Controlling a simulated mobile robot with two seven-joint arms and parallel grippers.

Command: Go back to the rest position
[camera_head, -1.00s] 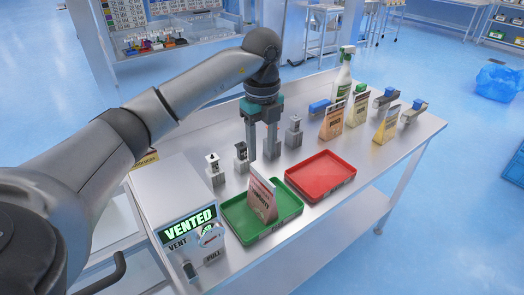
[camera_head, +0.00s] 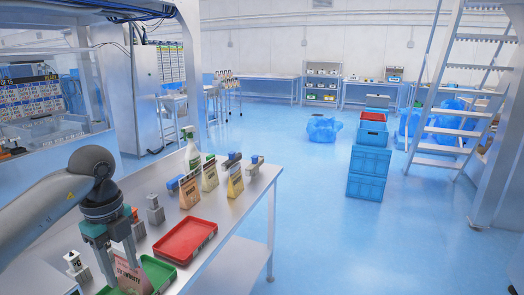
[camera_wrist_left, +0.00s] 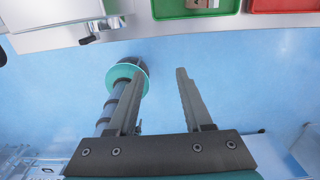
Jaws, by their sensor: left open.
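My left gripper (camera_head: 122,272) is at the lower left of the head view, fingers down and apart. In the left wrist view its fingers (camera_wrist_left: 160,75) have nothing between them, with blue floor behind. In the wrist view the green tray (camera_wrist_left: 165,10) is at the top edge, away from the fingers. My right gripper is not in view.
A red tray (camera_head: 185,240) lies beside the green one on the metal table (camera_head: 225,222). A spray bottle (camera_head: 192,152), several pouches (camera_head: 210,175) and small metal holders (camera_head: 155,210) stand behind. Blue crates (camera_head: 368,170) stand on the floor at right, with open floor between.

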